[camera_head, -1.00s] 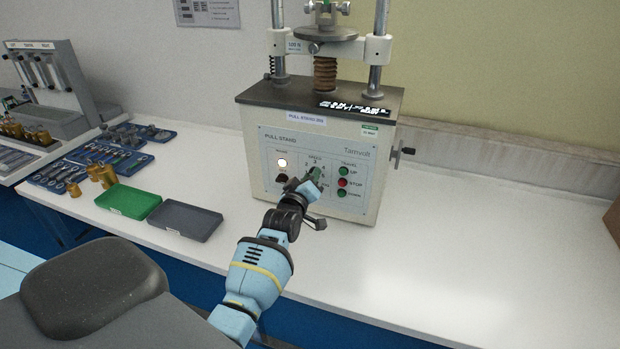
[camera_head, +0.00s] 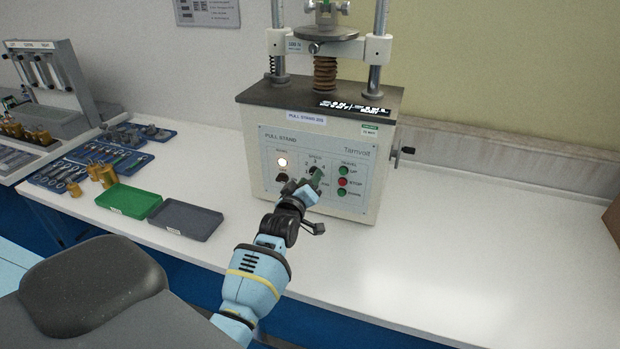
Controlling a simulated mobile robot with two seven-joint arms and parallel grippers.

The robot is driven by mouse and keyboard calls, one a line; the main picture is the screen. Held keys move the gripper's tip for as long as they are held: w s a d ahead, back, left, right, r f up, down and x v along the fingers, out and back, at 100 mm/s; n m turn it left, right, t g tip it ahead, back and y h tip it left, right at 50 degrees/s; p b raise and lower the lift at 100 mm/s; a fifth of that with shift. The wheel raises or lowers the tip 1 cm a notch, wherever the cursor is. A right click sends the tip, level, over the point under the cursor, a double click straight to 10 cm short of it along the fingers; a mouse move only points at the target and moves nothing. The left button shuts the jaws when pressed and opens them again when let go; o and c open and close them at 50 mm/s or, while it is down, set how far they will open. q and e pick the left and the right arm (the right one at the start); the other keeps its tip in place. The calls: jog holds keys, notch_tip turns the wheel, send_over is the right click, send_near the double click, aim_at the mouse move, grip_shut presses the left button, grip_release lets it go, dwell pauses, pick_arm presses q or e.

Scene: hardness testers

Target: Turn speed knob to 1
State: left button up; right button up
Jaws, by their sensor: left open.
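The pull stand (camera_head: 300,112), a cream box with a dark top, stands on the white bench. Its front panel carries the speed knob (camera_head: 317,171) under the word SPEED, at the panel's middle. The knob looks dark with a greenish pointer part. My left gripper (camera_head: 309,187) is open right at the knob and covers its lower part and some of the dial numbers. I cannot tell which number the knob points to, nor whether the fingers touch it. My right gripper is not in view.
Green UP (camera_head: 343,170), red STOP (camera_head: 342,182) and green DOWN buttons sit right of the knob. A lit lamp (camera_head: 282,162) is to its left. A green tray (camera_head: 128,200) and a grey tray (camera_head: 185,219) lie left. The bench is clear to the right.

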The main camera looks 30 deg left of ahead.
pick_arm(q)
jog(key=v, duration=0.6)
dwell(0.5)
jog(key=s+d+f+m+g+h, duration=0.2)
jog(key=s+d+f+m+g, duration=0.2)
jog(key=s+f, duration=0.4)
jog(key=s+d+f+m+g+h, duration=0.25)
jog(key=s+d+f, duration=0.2)
jog(key=s, duration=0.45)
jog(key=s+d+f+m+g, duration=0.1)
jog(key=s+d+m+g, duration=0.15)
jog(key=s, duration=0.65)
jog(key=s+d+f+m+g, duration=0.15)
jog(key=s+g, duration=0.25)
jog(key=s, duration=0.5)
jog(key=s+d+m+g, duration=0.2)
jog(key=s+m+g, duration=0.1)
jog(key=s, duration=0.6)
jog(key=w+d+f+t+h, duration=0.2)
jog(key=w+f+t, duration=0.3)
jog(key=f, duration=0.5)
jog(key=shift+w+d+t, duration=0.35)
jog(key=shift+d+t, duration=0.3)
jog(key=shift+t, duration=0.65)
